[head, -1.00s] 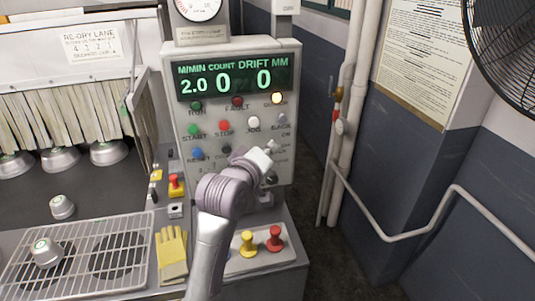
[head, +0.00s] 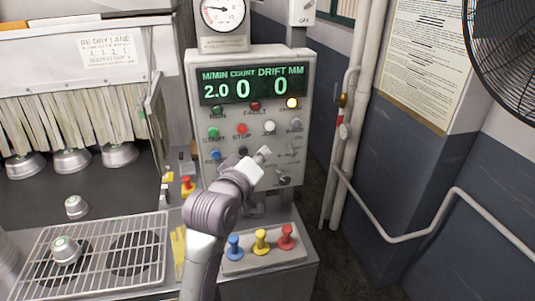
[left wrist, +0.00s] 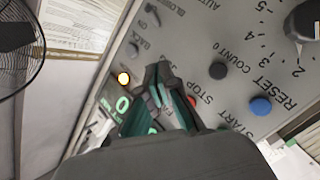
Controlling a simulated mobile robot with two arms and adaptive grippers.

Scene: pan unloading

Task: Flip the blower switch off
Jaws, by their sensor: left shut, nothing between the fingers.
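The grey control panel (head: 197,120) stands in the middle of the head view. My left gripper is shut and empty. Its dark fingertips (left wrist: 164,72) are in front of the panel, apart from that toggle, and cover part of the button area. My right gripper is not in view.
An amber lamp (head: 293,103) is lit on the panel. Blue (head: 235,247), yellow (head: 261,242) and red (head: 286,237) plungers stand on the ledge below. A wire rack (head: 97,258) is at lower left. A pipe rail (head: 400,236) and fan (head: 503,40) are right.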

